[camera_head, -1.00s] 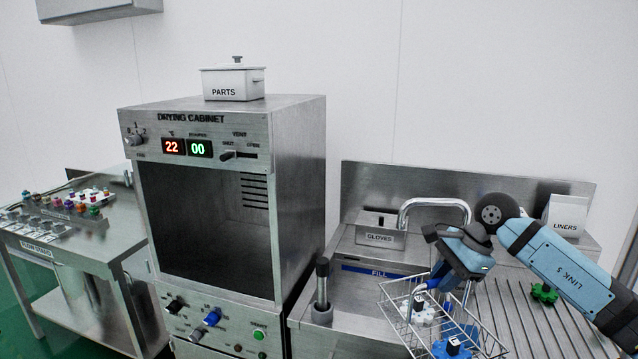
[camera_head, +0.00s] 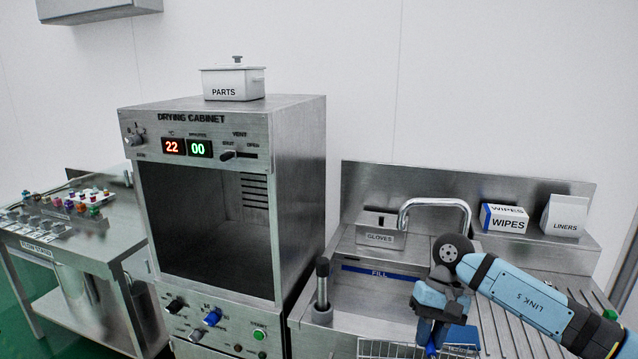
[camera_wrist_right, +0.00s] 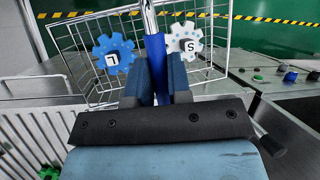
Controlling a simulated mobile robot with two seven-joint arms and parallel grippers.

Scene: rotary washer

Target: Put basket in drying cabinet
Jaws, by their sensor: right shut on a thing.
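The wire basket (camera_head: 385,348) shows at the bottom edge of the head view, mostly cut off below. My right gripper (camera_head: 432,335) is above it. In the right wrist view the gripper (camera_wrist_right: 160,85) is shut on the basket's blue handle grip, and the basket (camera_wrist_right: 78,40) hangs beyond the fingers. My left gripper is out of view.
A sink unit with a tap (camera_head: 435,203) and an upright lever (camera_head: 322,285) lies between cabinet and arm. A gloves box (camera_head: 380,238), wipes box (camera_head: 505,219) and liners box (camera_head: 566,217) stand behind. A green gear (camera_wrist_right: 48,172) lies on the ribbed drainboard.

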